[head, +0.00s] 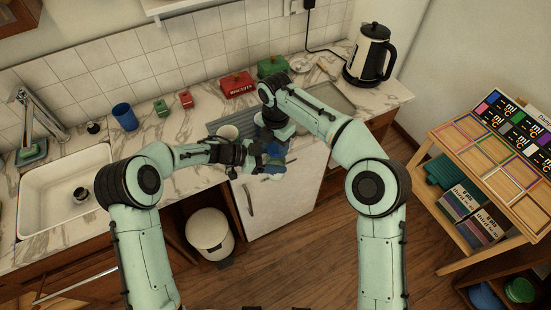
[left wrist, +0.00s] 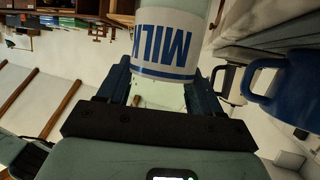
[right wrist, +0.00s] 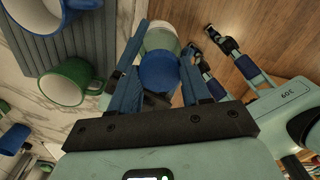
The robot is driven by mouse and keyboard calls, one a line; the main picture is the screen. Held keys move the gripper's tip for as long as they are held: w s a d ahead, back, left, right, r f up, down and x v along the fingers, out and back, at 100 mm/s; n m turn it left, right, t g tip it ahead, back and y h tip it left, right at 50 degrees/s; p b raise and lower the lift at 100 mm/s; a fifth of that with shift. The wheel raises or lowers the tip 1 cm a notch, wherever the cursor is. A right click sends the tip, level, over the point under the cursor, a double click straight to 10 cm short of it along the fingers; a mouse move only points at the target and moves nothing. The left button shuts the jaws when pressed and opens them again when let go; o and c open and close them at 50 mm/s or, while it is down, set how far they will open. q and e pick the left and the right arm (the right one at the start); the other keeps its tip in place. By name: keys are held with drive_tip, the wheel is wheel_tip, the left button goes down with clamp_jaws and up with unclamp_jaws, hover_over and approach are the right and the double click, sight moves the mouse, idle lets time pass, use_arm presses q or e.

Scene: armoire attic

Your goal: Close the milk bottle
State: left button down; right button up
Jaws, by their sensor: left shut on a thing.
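The milk bottle (left wrist: 168,45) has a white label with blue "MILK" lettering. In the left wrist view it is between the fingers of my left gripper (left wrist: 160,92), which is shut on it. In the right wrist view, a blue cap (right wrist: 158,72) lines up with the pale bottle (right wrist: 160,38) behind it. I cannot tell whether the cap is seated on the neck. My right gripper (right wrist: 165,85) has its fingers apart, one on each side of the cap. In the head view, both grippers meet over the counter's front edge and largely hide the bottle.
A blue mug (left wrist: 285,90) is near my left gripper. A kettle (head: 371,55) stands at the back right. The floor (head: 310,245) in front is clear.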

drive_tip(key=m, duration=0.6)
drive_tip(key=shift+m, duration=0.3)
drive_tip(key=m, duration=2.1)
drive_tip(key=shift+f, duration=0.1)
drive_tip(key=o, duration=1.2)
drive_tip(key=shift+o, duration=0.2)
drive_tip(key=shift+a, duration=0.15)
drive_tip(key=shift+a, duration=0.1)
wheel_tip(320, 180, up, 12)
drive_tip(key=shift+d, duration=0.3)
